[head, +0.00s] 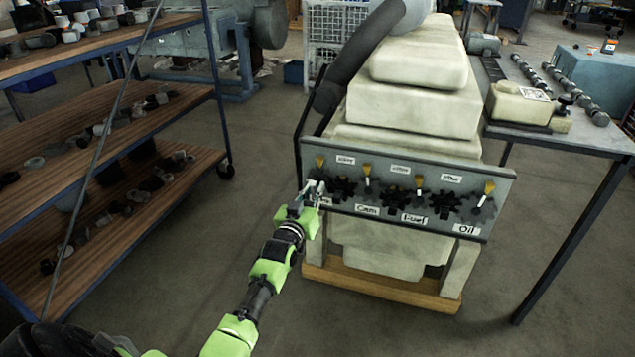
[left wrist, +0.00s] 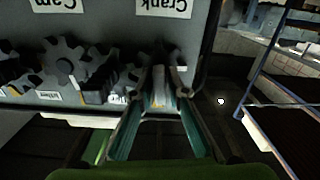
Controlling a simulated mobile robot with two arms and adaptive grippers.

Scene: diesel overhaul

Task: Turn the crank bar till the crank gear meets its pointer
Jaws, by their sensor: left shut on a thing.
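The grey gear panel (head: 300,172) stands on the front of the pale engine block. My left gripper (head: 315,190) is at the panel's left end. In the left wrist view its two fingers (left wrist: 158,97) are shut on the pale crank bar (left wrist: 159,86). The dark crank gear (left wrist: 138,75) is behind the fingers and partly hidden. The Crank label (left wrist: 163,6) shows upside down there. In the head view an orange and white pointer (head: 320,162) is just above the gripper. Whether the gear's mark meets it is too small to tell.
Several dark gears (head: 397,198) with more pointers run along the panel to the right, over Cam, Fuel and Oil labels. A loaded shelf rack (head: 222,110) stands at the left. A workbench (head: 590,140) with shafts stands at the right. The floor between rack and engine is clear.

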